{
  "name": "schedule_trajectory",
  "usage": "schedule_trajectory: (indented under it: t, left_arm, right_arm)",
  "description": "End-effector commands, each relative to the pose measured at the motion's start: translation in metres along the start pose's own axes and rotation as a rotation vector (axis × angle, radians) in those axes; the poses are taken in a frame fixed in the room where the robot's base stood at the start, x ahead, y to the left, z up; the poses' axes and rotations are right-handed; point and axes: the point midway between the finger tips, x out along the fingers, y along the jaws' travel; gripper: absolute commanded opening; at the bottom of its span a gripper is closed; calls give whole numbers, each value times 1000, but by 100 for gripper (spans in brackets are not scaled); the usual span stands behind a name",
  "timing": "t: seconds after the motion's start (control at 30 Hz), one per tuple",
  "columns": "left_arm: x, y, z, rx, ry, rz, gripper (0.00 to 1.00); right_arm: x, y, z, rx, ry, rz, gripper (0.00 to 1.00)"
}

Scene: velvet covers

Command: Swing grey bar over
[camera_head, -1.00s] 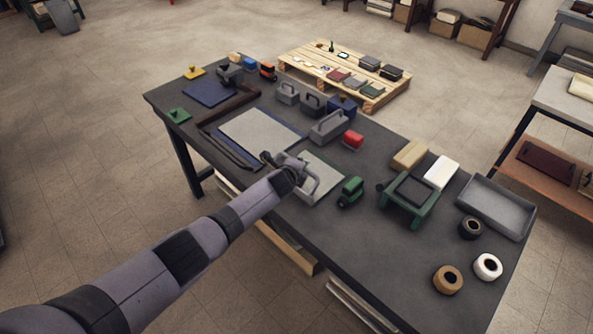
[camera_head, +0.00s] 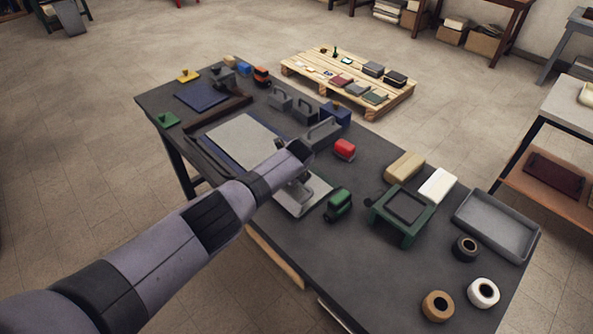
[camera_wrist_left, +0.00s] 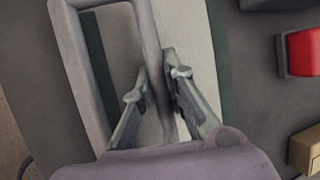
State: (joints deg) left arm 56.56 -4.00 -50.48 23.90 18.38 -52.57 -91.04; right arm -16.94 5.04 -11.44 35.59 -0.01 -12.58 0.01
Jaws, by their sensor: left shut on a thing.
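The grey bar (camera_wrist_left: 148,38) is a rounded loop in the left wrist view, with two long sides joined at the top left. My left gripper (camera_wrist_left: 157,85) has a finger on either side of the loop's right-hand side and is shut on it. Behind the bar lies a pale board with a dark green edge strip (camera_wrist_left: 226,60). In the head view the pale board (camera_head: 312,197) shows beside my left wrist, which hides most of the gripper and bar. My right gripper is not in view.
A green block (camera_head: 338,203) stands close to the right of the board. A red block (camera_head: 344,149), grey handled blocks (camera_head: 322,131) and a green stand (camera_head: 403,212) are nearby.

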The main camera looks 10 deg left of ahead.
Motion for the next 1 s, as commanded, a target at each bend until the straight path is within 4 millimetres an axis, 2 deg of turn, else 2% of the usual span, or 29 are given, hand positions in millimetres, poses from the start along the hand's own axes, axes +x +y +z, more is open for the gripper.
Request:
schedule_trajectory:
  t: [0.3,0.57,0.6,0.87,1.0]
  left_arm:
    - [-2,3,-3,9,0,20,0]
    - [-2,3,-2,10,0,20,0]
    - [-2,3,-2,10,-1,20,14]
    - [-1,4,-2,10,-1,22,32]
    - [-1,5,-2,10,-1,23,33]
  right_arm:
    - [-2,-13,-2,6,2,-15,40]
    - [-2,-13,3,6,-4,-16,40]
    - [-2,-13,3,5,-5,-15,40]
    - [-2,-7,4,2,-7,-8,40]
    - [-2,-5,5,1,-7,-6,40]
